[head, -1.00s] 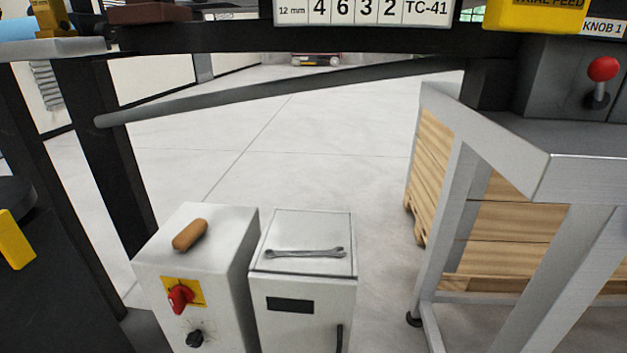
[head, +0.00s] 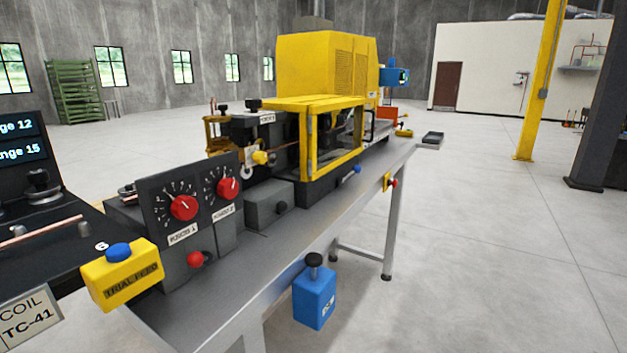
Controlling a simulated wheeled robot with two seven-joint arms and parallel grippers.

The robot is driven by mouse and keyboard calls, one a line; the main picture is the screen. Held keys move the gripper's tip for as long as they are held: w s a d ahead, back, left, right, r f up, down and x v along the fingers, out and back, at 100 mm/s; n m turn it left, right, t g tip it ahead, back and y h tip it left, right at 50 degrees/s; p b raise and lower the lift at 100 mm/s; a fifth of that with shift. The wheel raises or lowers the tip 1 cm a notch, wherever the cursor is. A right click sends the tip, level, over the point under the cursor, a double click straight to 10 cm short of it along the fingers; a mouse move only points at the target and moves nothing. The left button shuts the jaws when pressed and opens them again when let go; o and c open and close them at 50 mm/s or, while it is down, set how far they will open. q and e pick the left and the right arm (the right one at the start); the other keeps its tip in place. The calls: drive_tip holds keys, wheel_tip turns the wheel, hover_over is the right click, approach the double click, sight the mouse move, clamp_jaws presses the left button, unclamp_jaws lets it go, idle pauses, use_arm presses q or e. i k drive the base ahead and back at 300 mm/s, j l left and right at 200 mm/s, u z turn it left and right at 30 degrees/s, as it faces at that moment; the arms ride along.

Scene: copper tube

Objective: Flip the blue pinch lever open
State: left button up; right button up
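A small blue part (head: 352,171) sits low at the front of the yellow-framed machine (head: 310,140), near the bench's front edge. It may be the pinch lever, but it is too small to tell its shape or position. A larger blue box (head: 314,298) with a black knob on top hangs at the front edge of the metal bench (head: 270,275). Neither of my grippers is in view.
Two red dials (head: 184,207) and (head: 228,188) are on a dark panel. A yellow column (head: 540,80) stands at right. The floor (head: 470,240) right of the bench is clear.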

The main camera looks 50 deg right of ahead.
sight(355, 169)
drive_tip(key=z, duration=1.9)
